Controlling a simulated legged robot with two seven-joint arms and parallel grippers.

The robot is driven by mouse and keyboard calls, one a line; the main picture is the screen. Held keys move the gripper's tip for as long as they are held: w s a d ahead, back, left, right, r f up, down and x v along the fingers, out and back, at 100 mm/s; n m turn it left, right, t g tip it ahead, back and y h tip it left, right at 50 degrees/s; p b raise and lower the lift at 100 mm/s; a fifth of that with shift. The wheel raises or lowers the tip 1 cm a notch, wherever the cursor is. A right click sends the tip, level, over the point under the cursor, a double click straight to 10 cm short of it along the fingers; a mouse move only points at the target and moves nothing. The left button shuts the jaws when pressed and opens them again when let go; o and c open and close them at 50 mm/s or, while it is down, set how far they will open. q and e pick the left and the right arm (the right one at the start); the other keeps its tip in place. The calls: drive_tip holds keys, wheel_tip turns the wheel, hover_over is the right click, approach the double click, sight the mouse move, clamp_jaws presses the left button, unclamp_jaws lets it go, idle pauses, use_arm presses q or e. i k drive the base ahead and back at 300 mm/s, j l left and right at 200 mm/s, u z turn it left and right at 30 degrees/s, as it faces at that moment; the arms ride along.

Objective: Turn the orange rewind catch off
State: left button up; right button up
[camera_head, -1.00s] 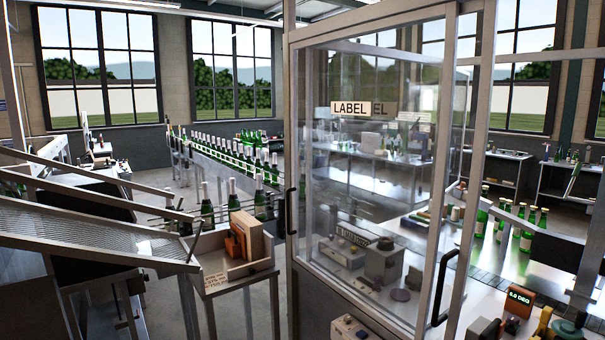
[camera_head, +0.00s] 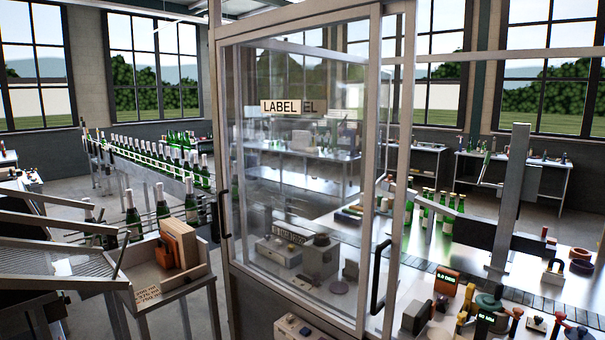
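I cannot pick out the orange rewind catch with certainty. Small orange and red knobbed parts stand on the bench at the lower right, among them a red-orange knob (camera_head: 516,312) near the front edge and an orange-brown round part (camera_head: 581,254) farther right. They are too small to tell whether one is the catch or how it is set. A glass-doored cabinet marked LABEL (camera_head: 290,190) stands in the middle, with grey machine units behind its glass. Neither of my grippers is in view.
A wooden tray (camera_head: 190,280) with an orange-brown block stands at the left, beside a sloping ribbed chute (camera_head: 45,255). A line of green bottles (camera_head: 155,155) runs behind. Small displays (camera_head: 446,282) and a grey upright post (camera_head: 511,200) stand on the right bench.

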sight(517, 312)
drive_tip(key=z, duration=0.3)
drive_tip(key=i+l+z, duration=0.2)
drive_tip(key=i+z, duration=0.25)
drive_tip(key=i+l+z, duration=0.1)
drive_tip(key=i+z, duration=0.15)
drive_tip(key=z, duration=0.25)
drive_tip(key=i, duration=0.55)
drive_tip(key=i+j+z, duration=0.15)
drive_tip(key=i, duration=0.35)
drive_tip(key=k+l+u, duration=0.1)
drive_tip(key=u, duration=0.2)
drive_tip(key=k, duration=0.1)
